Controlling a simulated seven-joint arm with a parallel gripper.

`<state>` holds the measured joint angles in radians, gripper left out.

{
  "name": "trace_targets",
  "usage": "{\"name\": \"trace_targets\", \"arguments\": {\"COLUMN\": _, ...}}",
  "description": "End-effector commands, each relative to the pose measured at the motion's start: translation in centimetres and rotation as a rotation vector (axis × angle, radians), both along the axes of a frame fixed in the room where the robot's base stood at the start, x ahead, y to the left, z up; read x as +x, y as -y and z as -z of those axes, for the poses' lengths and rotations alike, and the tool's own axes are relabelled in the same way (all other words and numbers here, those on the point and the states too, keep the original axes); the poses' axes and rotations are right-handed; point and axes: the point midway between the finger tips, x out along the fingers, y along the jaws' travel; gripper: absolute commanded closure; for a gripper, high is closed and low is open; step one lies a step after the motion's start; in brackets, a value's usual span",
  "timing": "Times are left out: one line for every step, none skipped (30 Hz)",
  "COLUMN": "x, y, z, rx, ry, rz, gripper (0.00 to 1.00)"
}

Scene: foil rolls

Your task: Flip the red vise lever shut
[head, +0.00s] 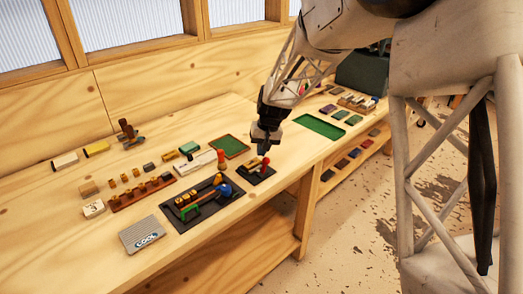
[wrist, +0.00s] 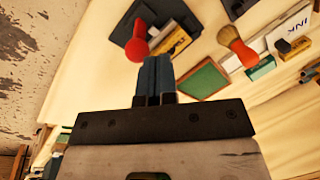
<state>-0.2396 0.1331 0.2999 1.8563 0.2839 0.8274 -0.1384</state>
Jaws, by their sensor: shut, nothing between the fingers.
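The red lever (head: 266,162) stands up from the small vise on a dark base plate (head: 251,178) near the front edge of the bench. In the wrist view the red lever (wrist: 137,42) shows a rounded end, just beyond and left of my fingertips. A yellow vise part (wrist: 178,45) and the dark plate lie beside it. My gripper (head: 265,150) is shut and empty, pointing down just above the vise, close to the lever. In the wrist view its fingers (wrist: 155,66) are together. I cannot tell whether they touch the lever.
A larger dark tray (head: 205,212) with tools lies left of the vise. A red-topped brush (head: 221,158) and a green-lined tray (head: 229,146) stand behind it. A green mat (head: 320,126) lies to the right, with clear bench between.

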Motion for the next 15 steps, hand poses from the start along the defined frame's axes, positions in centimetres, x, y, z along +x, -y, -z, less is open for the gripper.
{"name": "trace_targets", "arguments": {"x": 0.0, "y": 0.0, "z": 0.0, "rx": 0.000, "ry": 0.000, "rz": 0.000, "gripper": 1.00}}
{"name": "trace_targets", "arguments": {"x": 0.0, "y": 0.0, "z": 0.0, "rx": 0.000, "ry": 0.000, "rz": 0.000, "gripper": 1.00}}
{"name": "trace_targets", "arguments": {"x": 0.0, "y": -0.1, "z": -0.1, "rx": 0.000, "ry": 0.000, "rz": 0.000, "gripper": 1.00}}
{"name": "trace_targets", "arguments": {"x": 0.0, "y": -0.1, "z": -0.1, "rx": 0.000, "ry": 0.000, "rz": 0.000, "gripper": 1.00}}
{"name": "trace_targets", "arguments": {"x": 0.0, "y": -0.2, "z": -0.2, "rx": 0.000, "ry": 0.000, "rz": 0.000, "gripper": 1.00}}
{"name": "trace_targets", "arguments": {"x": -0.1, "y": -0.3, "z": -0.3, "rx": 0.000, "ry": 0.000, "rz": 0.000, "gripper": 1.00}}
{"name": "trace_targets", "arguments": {"x": -0.1, "y": -0.5, "z": -0.4, "rx": 0.000, "ry": 0.001, "rz": -0.001, "gripper": 1.00}}
{"name": "trace_targets", "arguments": {"x": -0.1, "y": -0.6, "z": -0.5, "rx": 0.000, "ry": 0.001, "rz": 0.000, "gripper": 1.00}}
{"name": "trace_targets", "arguments": {"x": -0.2, "y": -0.9, "z": -0.7, "rx": 0.000, "ry": 0.001, "rz": 0.000, "gripper": 1.00}}
{"name": "trace_targets", "arguments": {"x": -0.2, "y": -1.1, "z": -0.9, "rx": 0.000, "ry": 0.001, "rz": -0.001, "gripper": 1.00}}
{"name": "trace_targets", "arguments": {"x": -0.3, "y": -1.3, "z": -1.1, "rx": 0.000, "ry": 0.001, "rz": -0.001, "gripper": 1.00}}
{"name": "trace_targets", "arguments": {"x": -0.4, "y": -1.7, "z": -1.4, "rx": 0.000, "ry": 0.001, "rz": -0.002, "gripper": 1.00}}
{"name": "trace_targets", "arguments": {"x": -0.4, "y": -2.0, "z": -1.6, "rx": 0.000, "ry": 0.002, "rz": -0.003, "gripper": 1.00}}
{"name": "trace_targets", "arguments": {"x": -0.5, "y": -2.2, "z": -1.8, "rx": 0.000, "ry": 0.002, "rz": -0.003, "gripper": 1.00}}
{"name": "trace_targets", "arguments": {"x": -0.6, "y": -2.7, "z": -2.2, "rx": 0.000, "ry": 0.001, "rz": -0.002, "gripper": 1.00}}
